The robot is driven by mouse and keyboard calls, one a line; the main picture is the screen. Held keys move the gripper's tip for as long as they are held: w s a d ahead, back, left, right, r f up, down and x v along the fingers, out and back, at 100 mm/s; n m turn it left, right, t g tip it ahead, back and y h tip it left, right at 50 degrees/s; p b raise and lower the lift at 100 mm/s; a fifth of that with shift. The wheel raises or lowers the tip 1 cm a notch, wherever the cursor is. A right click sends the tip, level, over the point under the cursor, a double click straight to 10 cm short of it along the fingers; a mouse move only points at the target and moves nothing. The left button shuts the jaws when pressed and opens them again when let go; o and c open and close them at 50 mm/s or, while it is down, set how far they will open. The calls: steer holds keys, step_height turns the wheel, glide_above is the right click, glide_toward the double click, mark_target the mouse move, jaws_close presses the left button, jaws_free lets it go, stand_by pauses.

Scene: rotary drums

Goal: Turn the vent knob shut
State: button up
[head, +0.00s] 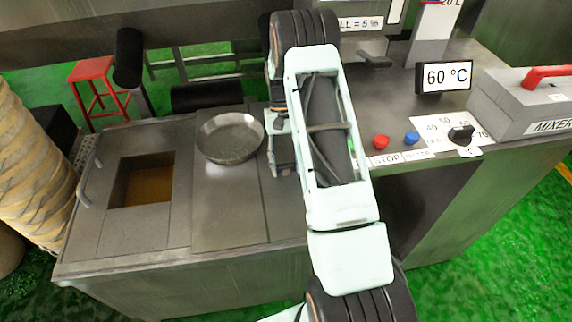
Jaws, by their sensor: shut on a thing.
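My gripper (283,165) points down at the counter top, just right of a round metal pan. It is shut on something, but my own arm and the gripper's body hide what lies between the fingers. I cannot make out a knob marked as the vent. A black dial knob (461,134) shows on a white plate with numbers at the right. My gripper is well to the left of that dial and apart from it.
The metal pan (230,137) is close to my gripper's left side. A square opening (142,180) is farther left. A red button (381,142), a blue button (411,138), a 60 °C display (444,77) and a grey mixer box (520,104) are at the right.

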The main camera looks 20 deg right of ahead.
stand_by(0.5)
steer(key=o, duration=1.2)
steer(key=shift+c, duration=0.2)
steer(key=shift+r, duration=0.15)
steer(key=v, duration=1.1)
steer(key=shift+r, duration=0.4)
steer(key=shift+w+d, duration=0.1)
steer(key=shift+d, duration=0.05)
